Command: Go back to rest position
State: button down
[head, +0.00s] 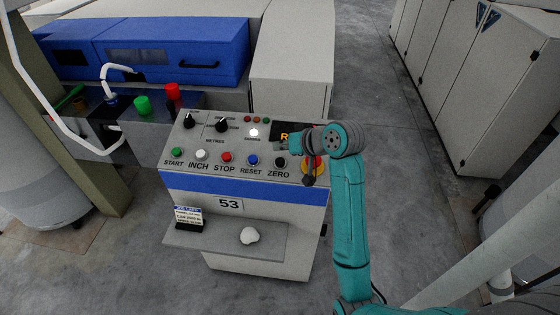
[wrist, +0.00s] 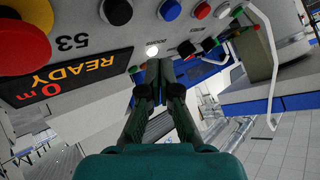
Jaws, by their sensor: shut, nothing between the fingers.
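My gripper (head: 284,143) is over the upper right of the control panel (head: 187,148) in the head view, in front of the display (head: 285,128). In the wrist view my gripper (wrist: 157,70) has its fingers together with nothing between them. The fingertips appear near the panel's lit white lamp (wrist: 152,50); whether they touch the panel I cannot tell. The display (wrist: 65,80) reads READY and 0 m, upside down in the wrist view. My arm partly covers the right side of the panel in the head view.
A red and yellow emergency stop (head: 319,168) is beside my wrist. Several push buttons, including a blue one (head: 253,160), line the panel. Grey cabinets (head: 455,75) stand right; open floor (head: 360,60) lies between.

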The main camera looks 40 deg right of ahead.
jog(key=shift+f, duration=0.1)
dwell(0.3)
jog(key=s+a+f+t+h, duration=0.2)
jog(key=s+a+f, duration=1.3)
jog(key=a+f, duration=0.15)
jog(key=s+a+r+n+t, duration=0.1)
jog(key=s+a+r+n, duration=0.1)
jog(key=s, duration=1)
jog(key=s+a+r+n+t+y, duration=0.1)
jog(key=s+a+r+n, duration=0.2)
jog(key=s, duration=0.9)
notch_tip(320, 180, up, 2)
jog(key=shift+a, duration=1)
